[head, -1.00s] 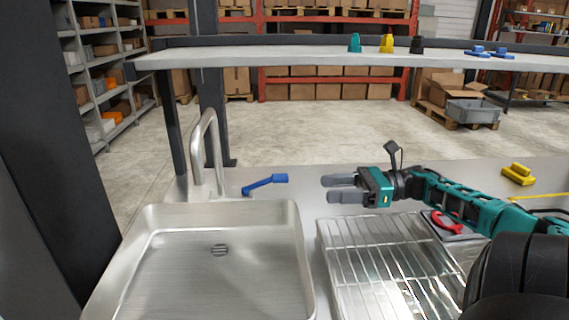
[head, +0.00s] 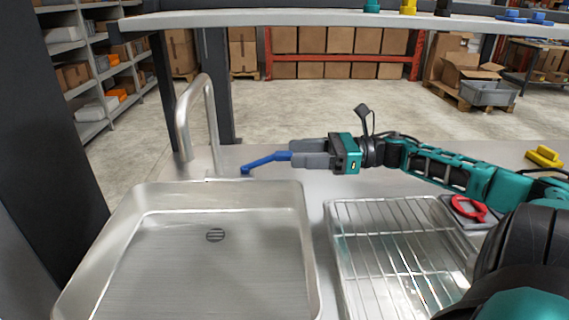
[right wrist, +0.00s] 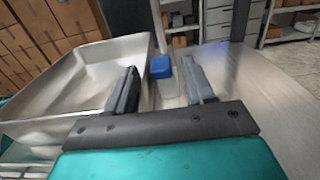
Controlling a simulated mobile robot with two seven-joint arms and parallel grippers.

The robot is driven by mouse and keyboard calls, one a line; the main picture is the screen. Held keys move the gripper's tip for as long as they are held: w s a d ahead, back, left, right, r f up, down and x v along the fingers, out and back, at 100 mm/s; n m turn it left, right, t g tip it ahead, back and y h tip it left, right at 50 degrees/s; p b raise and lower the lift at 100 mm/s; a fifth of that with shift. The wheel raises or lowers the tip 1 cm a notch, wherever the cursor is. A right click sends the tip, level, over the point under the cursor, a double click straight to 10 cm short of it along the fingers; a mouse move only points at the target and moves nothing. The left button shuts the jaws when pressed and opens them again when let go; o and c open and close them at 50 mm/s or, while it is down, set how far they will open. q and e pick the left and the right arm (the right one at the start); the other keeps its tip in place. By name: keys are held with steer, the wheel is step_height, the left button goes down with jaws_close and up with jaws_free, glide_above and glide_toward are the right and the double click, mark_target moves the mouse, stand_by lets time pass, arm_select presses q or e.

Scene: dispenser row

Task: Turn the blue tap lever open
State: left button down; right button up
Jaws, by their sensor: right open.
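The blue tap lever (head: 264,161) stands behind the sink's back rim, to the right of the silver tap spout (head: 199,118). My right gripper (head: 294,153) comes from the right, with its grey fingertips at the lever's right end. In the right wrist view the lever's blue end (right wrist: 161,68) shows between and just beyond the open fingers (right wrist: 160,85). Whether a finger touches it, I cannot tell. My left gripper is not in view.
The steel sink basin (head: 308,235) lies in front of the tap. A wire drying rack (head: 336,240) is to its right, with a red-handled item (head: 468,208) beside it. A yellow object (head: 544,157) lies at the far right. A shelf (head: 330,20) runs above the counter.

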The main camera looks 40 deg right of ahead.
mark_target(284, 153)
steer(key=b+x, duration=0.1)
steer(key=x, duration=0.1)
steer(key=shift+w+a+f+b, duration=0.2)
steer(key=shift+b, duration=0.15)
steer(key=shift+w+a+b, duration=0.2)
steer(key=shift+a+b, duration=0.1)
steer(key=shift+w+a+r, duration=0.25)
steer(key=shift+w+a, duration=0.05)
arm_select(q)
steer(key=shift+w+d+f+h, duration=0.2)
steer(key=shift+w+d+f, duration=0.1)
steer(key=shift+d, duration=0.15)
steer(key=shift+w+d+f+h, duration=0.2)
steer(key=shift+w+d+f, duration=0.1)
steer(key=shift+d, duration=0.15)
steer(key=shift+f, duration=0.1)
arm_select(e)
jaws_close()
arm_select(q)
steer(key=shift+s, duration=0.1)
